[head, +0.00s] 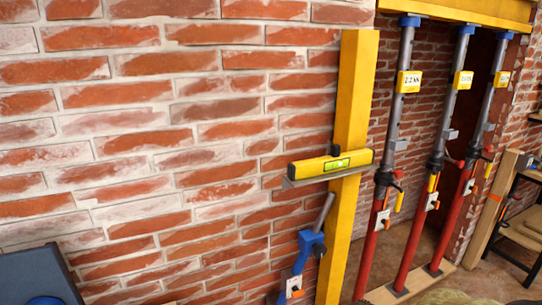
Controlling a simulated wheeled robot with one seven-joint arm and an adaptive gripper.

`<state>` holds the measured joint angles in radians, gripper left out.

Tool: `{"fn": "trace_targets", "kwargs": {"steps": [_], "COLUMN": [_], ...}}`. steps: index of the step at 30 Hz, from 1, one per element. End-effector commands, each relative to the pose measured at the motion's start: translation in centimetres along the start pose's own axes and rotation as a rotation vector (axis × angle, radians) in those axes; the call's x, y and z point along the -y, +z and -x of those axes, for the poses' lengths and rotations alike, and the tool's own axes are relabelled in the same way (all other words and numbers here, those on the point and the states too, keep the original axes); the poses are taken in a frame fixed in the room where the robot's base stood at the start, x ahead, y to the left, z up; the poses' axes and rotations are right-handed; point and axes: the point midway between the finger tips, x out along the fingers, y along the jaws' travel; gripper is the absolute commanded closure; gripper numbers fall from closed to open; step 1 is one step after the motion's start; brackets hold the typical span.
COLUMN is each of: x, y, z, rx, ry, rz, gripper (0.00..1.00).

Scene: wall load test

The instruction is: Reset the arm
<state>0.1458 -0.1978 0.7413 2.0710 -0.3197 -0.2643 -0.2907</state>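My gripper and arm are not recognisable in the head view, so I cannot see how the arm is posed. A yellow spirit level (331,163) with a green vial window sits horizontally across a yellow upright post (353,115) in front of the brick wall. A thin grey strip shows along the level's lower edge.
A short blue prop (311,245) with a grey tube leans left of the post. Several red-and-grey props (383,180) stand at right under a yellow beam (470,12). A dark blue-grey object (40,278) fills the lower left corner. The brick wall (150,130) is otherwise clear.

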Motion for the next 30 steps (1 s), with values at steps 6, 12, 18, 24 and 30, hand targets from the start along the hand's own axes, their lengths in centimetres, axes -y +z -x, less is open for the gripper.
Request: {"fn": "trace_targets", "kwargs": {"steps": [6,12,18,24,30], "x": [0.6,2.5,5.2,4.8,4.5], "y": [3.9,4.7,3.2,-0.6,-1.9], "z": [7.8,18.8,31.1,36.7,38.1], "rx": [0.283,0.466,0.496,0.328,0.278], "ry": [-0.031,-0.06,-0.104,-0.096,-0.092], "rz": [-0.207,-0.39,-0.51,-0.504,-0.491], "gripper": [0.4,0.4,0.4,0.4,0.4]}}
